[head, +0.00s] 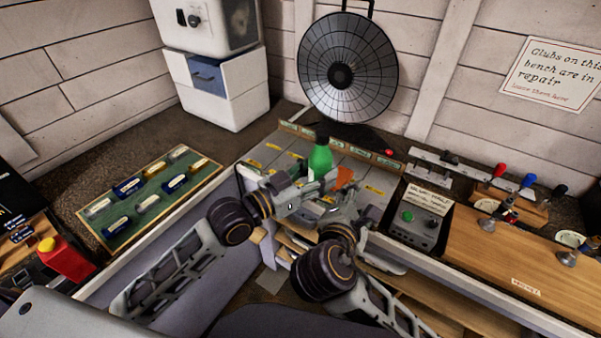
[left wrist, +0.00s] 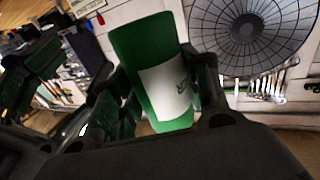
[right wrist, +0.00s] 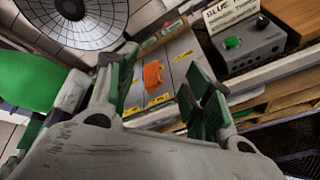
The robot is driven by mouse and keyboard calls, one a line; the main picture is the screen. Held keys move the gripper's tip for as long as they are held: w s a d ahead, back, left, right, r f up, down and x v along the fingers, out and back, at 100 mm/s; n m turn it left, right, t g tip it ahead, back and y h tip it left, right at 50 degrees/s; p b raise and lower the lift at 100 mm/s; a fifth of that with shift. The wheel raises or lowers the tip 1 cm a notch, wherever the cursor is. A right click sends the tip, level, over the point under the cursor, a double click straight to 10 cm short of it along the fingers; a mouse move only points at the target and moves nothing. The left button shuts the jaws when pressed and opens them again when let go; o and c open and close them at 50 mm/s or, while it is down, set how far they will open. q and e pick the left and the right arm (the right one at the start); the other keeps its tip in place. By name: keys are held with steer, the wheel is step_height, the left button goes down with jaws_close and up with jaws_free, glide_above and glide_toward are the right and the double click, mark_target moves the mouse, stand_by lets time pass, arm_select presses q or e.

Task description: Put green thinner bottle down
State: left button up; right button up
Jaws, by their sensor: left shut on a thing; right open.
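The green thinner bottle (head: 320,158) is upright in the head view, with a dark cap on top. My left gripper (head: 308,182) is shut on it above the grey sectioned bench. In the left wrist view the bottle (left wrist: 158,75) shows large, with a white label, between the fingers. It also shows at the left edge of the right wrist view (right wrist: 28,82). My right gripper (right wrist: 155,100) is open and empty. In the head view it is close beside the left one, and its fingers are partly hidden. I cannot tell how far the bottle's base is above the bench.
An orange block (right wrist: 153,75) lies on the sectioned bench (head: 372,192). A round fan-like heater (head: 346,70) stands behind. A grey control box with a green button (head: 415,222) sits to the right.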

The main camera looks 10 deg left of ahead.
step_height(320, 180, up, 5)
steer(key=s+a+n+t, duration=0.2)
steer(key=n+t, duration=0.2)
steer(key=n, duration=0.7)
glide_toward(320, 140)
steer(key=shift+s+d+f, duration=0.1)
steer(key=shift+s, duration=0.25)
steer(key=shift+w, duration=0.1)
steer(key=shift+w+d, duration=0.3)
steer(key=shift+w, duration=1.65)
steer(key=shift+w+d, duration=0.3)
steer(key=shift+w, duration=1.65)
steer(key=shift+w+d, duration=0.3)
steer(key=shift+w, duration=1.65)
steer(key=c, duration=1.1)
arm_select(q)
steer(key=o, duration=1.1)
arm_select(e)
jaws_close()
